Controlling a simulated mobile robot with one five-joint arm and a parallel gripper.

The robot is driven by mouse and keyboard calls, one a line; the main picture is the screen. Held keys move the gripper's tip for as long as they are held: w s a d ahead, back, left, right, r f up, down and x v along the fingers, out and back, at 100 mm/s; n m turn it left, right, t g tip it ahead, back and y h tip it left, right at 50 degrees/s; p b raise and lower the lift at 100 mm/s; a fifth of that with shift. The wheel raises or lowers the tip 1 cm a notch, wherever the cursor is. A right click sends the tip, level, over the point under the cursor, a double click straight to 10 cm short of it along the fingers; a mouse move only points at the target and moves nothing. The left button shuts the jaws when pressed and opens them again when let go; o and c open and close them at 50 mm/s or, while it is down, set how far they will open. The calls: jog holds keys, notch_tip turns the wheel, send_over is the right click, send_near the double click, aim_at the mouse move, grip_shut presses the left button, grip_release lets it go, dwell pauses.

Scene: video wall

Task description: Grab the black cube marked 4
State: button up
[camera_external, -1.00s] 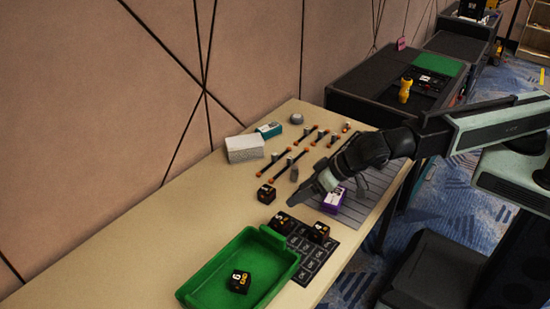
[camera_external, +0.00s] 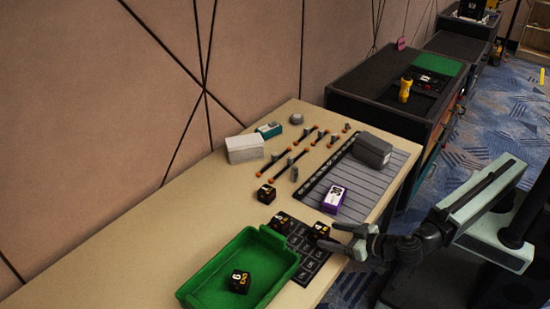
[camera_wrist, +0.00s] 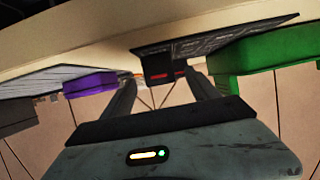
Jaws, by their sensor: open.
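Several black cubes with light and orange marks are on the table. One black cube (camera_external: 318,231) sits at the right edge of the dark grid mat (camera_external: 310,262), nearest my gripper (camera_external: 330,236). Its mark looks like a 4, but is too small to be sure. My gripper is open and empty, low at the table's front edge, its fingers pointing at this cube. In the wrist view, a black cube with a red stripe (camera_wrist: 160,69) shows between and beyond the open fingertips (camera_wrist: 160,80); its number is not readable there.
Another black cube (camera_external: 280,223) sits on the mat, and one (camera_external: 266,194) stands behind it. The green tray (camera_external: 206,257) holds a cube marked 6 (camera_external: 240,281). A purple box (camera_external: 333,199) and a grey block (camera_external: 372,150) stand on the ribbed grey mat (camera_external: 345,180).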

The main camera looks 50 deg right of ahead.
aim_at(312, 229)
jog(key=shift+b+x, duration=0.45)
jog(key=shift+x, duration=0.75)
jog(key=shift+r+b+x, duration=0.15)
jog(key=shift+b+x, duration=0.25)
jog(key=shift+x, duration=0.95)
jog(key=shift+r+b+x, duration=0.1)
jog(key=shift+b+x, duration=0.25)
jog(key=shift+x, duration=1.05)
jog(key=shift+r, duration=0.1)
jog(key=c, duration=1.5)
notch_tip(312, 229, up, 10)
jog(key=p, duration=1)
